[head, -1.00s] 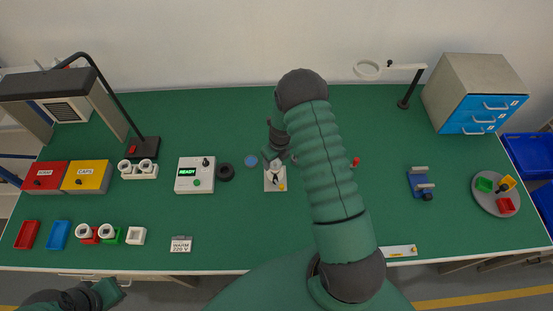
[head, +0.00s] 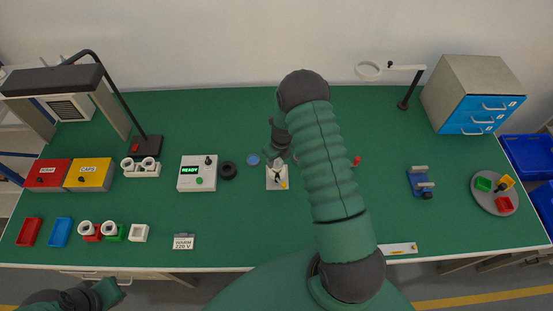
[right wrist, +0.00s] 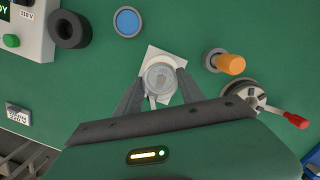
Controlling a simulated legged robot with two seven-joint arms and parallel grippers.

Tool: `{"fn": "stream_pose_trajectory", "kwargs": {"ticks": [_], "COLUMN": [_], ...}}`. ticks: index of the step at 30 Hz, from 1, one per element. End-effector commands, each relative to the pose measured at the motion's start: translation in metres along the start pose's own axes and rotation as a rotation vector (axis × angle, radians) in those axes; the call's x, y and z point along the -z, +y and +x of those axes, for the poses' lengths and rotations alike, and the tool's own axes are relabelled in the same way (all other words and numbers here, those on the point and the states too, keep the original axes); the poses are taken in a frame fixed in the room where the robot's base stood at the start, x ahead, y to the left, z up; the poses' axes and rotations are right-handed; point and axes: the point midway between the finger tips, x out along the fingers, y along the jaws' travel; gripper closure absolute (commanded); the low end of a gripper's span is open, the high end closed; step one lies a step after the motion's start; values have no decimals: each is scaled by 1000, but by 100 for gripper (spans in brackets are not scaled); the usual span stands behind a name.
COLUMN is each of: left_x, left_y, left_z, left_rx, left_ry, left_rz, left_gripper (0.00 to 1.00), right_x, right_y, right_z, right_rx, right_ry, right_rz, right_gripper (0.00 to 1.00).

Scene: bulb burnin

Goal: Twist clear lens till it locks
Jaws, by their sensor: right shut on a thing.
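The clear round lens (right wrist: 160,80) sits over a white square base (right wrist: 168,57) in the right wrist view. My right gripper (right wrist: 160,82) is shut on the lens, with a finger on each side of it. In the head view my right gripper (head: 274,158) reaches down at the white base (head: 276,184), and hides most of the lens. I cannot tell whether the lens is locked. My left gripper (head: 112,291) is at the lower left, off the table's front edge; its jaws are too small to read.
A black ring (right wrist: 69,29) and a blue disc (right wrist: 127,21) lie left of the base. An orange knob (right wrist: 230,64) and a round fixture with a red-tipped lever (right wrist: 296,121) stand close on the right. A tester reading READY (head: 197,173) stands further left.

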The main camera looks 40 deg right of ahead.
Motion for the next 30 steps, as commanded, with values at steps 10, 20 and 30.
{"fn": "stream_pose_trajectory", "kwargs": {"ticks": [10, 20, 30], "left_x": [2, 2, 5], "left_y": [0, 0, 0], "left_z": [-8, -10, -22], "left_rx": [0, 0, 0], "left_ry": [0, 0, 0], "left_rz": [1, 0, 1], "left_gripper": [100, 100, 100], "right_x": [4, 4, 3], "right_y": [4, 4, 5], "right_z": [1, 4, 2], "right_rx": [19, 33, 63], "right_ry": [12, 11, 13], "right_rz": [151, 261, 439], "right_gripper": [91, 91, 91]}}
